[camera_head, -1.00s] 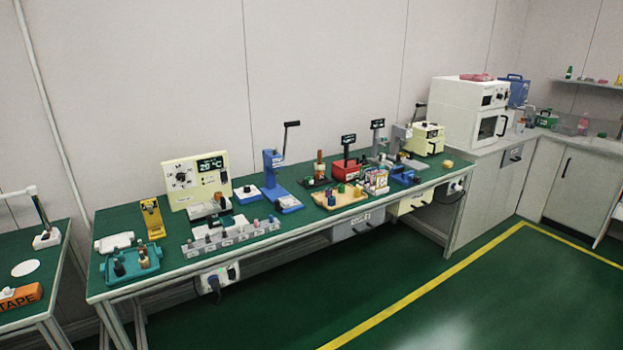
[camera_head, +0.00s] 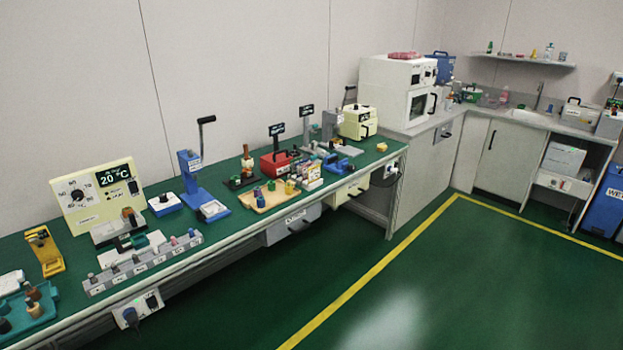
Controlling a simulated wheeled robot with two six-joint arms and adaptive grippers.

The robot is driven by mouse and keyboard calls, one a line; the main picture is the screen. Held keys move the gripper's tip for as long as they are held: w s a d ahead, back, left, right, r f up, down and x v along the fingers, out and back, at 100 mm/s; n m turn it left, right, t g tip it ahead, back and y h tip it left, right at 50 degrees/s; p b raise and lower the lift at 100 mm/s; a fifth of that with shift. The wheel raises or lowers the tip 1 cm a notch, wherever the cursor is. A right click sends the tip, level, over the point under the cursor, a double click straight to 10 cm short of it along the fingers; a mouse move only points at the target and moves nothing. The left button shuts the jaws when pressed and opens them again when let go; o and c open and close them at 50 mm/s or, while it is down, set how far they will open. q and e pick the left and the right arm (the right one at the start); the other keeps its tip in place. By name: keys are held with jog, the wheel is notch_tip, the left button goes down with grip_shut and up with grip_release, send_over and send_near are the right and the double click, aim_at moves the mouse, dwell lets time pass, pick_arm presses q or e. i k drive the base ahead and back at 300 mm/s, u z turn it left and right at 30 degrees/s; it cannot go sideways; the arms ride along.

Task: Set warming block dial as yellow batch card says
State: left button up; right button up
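A cream instrument box (camera_head: 100,195) with a black round dial (camera_head: 77,195) and a dark display reading 20 °C stands at the left on the green bench. Numbers are printed around the dial, and small dark controls sit below the display. It looks like the warming block. A yellow stand (camera_head: 44,251) is left of it; I cannot tell whether it holds the batch card, and no writing on it is legible. Neither of my grippers is in view.
The long green bench (camera_head: 225,207) carries a grey rack (camera_head: 142,264), a blue lever press (camera_head: 196,182), a wooden tray (camera_head: 268,195) and a teal tray (camera_head: 30,312). A white oven (camera_head: 398,90) stands at the far end. The green floor (camera_head: 400,290) in front is clear.

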aim_at(77, 195)
jog(key=u, duration=0.7)
jog(key=i, duration=0.9)
jog(key=z, duration=0.5)
